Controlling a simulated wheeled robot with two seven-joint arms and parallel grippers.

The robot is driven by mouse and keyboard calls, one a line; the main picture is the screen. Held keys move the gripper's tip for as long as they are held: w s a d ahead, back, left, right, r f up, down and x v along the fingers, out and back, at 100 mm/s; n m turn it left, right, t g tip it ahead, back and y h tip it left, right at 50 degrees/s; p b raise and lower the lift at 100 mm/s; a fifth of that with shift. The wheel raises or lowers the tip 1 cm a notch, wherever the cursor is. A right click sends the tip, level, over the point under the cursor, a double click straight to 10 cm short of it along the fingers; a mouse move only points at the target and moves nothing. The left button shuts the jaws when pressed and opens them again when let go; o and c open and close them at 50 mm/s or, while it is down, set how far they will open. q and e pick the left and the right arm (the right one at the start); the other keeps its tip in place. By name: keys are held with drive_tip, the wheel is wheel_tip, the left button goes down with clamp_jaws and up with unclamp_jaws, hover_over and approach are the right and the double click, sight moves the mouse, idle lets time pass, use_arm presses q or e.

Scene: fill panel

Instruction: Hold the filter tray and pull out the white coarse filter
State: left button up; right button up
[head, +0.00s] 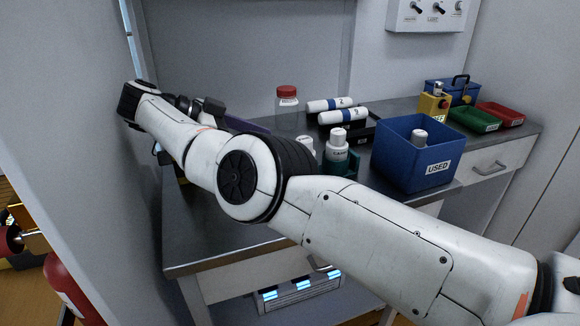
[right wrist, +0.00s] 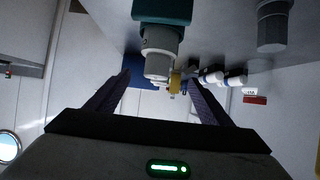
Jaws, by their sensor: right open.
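No thing that I can surely call the filter tray or the white coarse filter shows. Two white cylinders with blue bands (head: 331,104) lie on a black rack (head: 366,133) at the back of the metal bench. My right arm crosses the head view from the right, and its gripper end at the left is partly hidden by the arm. In the right wrist view my right gripper (right wrist: 157,92) is open, its two dark fingers wide apart. A white-capped bottle (right wrist: 158,52) in a teal holder shows beyond and between the fingers, apart from them. My left gripper is out of view.
On the bench (head: 209,253) stand a red-capped jar (head: 287,108), a white bottle (head: 337,154) in a teal holder and a blue "USED" bin (head: 405,169). Green (head: 472,119) and red (head: 501,114) trays sit at the right. A lit panel (head: 297,290) is below the bench.

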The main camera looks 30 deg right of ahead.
wheel_tip(320, 180, down, 2)
drive_tip(key=shift+f, duration=0.15)
drive_tip(key=shift+d+f+p, duration=0.15)
drive_tip(key=shift+f+p, duration=0.1)
drive_tip(key=shift+p, duration=0.05)
drive_tip(key=shift+d+f+p, duration=0.3)
drive_tip(key=shift+d+p, duration=0.05)
drive_tip(key=shift+d, duration=0.15)
drive_tip(key=p+x, duration=0.1)
drive_tip(key=x, duration=0.4)
drive_tip(key=shift+s+d, duration=0.1)
drive_tip(key=shift+d, duration=0.1)
drive_tip(key=shift+d+f, duration=0.2)
drive_tip(key=shift+d, duration=0.05)
drive_tip(key=c, duration=1.2)
